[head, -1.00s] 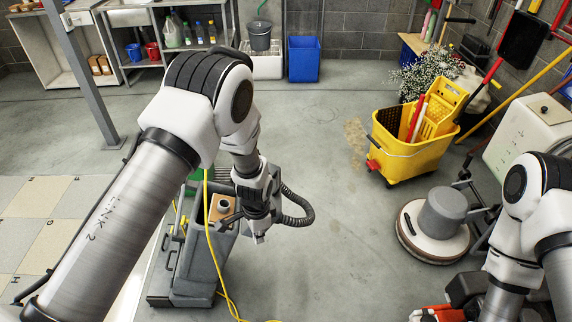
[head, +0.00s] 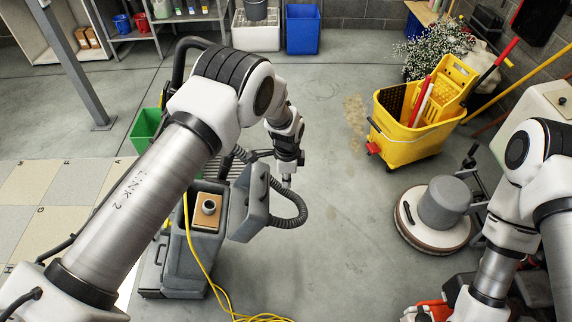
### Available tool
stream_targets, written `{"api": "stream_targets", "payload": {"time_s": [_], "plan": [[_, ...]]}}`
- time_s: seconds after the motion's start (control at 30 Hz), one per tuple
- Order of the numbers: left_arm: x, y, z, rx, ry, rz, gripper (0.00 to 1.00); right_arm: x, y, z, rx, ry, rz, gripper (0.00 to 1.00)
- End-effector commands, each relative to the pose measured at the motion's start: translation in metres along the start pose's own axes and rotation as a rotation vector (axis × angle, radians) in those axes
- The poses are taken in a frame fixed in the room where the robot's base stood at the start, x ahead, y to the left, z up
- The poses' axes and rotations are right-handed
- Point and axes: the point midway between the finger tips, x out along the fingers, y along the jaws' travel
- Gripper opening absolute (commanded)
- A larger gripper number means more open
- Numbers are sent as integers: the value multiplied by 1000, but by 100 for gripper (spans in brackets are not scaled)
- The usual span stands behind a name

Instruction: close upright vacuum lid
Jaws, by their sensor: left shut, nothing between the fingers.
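The grey upright vacuum (head: 182,262) stands left of centre, partly hidden by my left arm. My left gripper (head: 287,181) is shut and empty, pointing down just beyond and right of the lid's upper edge. I cannot tell whether it touches the lid or hose. My right arm shows at the right, but its gripper is out of view.
A yellow cord (head: 235,312) trails on the floor by the vacuum. A floor polisher (head: 440,208) and a yellow mop bucket (head: 410,140) stand to the right. A green bin (head: 146,128) is behind the vacuum. The floor between vacuum and polisher is clear.

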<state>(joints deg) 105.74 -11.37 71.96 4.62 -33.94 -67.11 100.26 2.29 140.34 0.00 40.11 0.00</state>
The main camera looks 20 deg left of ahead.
Motion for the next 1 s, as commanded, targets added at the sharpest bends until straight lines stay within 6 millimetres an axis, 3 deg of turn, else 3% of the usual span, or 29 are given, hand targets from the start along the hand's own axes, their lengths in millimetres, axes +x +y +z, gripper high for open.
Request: {"api": "stream_targets", "payload": {"time_s": [0.03,0.1,0.3,0.73,1.0], "plan": [[9,1,0,0,0,2,0,-5,0,0,0,0,0,72],[-2,0,15,-4,0,0,0,-16,0,0,0,-1,0,72],[-6,0,36,-2,0,0,0,-25,0,0,0,-1,0,72],[-6,0,39,-1,0,-1,0,-24,0,0,0,0,0,72],[-18,0,52,-1,0,0,0,-31,0,0,0,-1,0,72]]}}
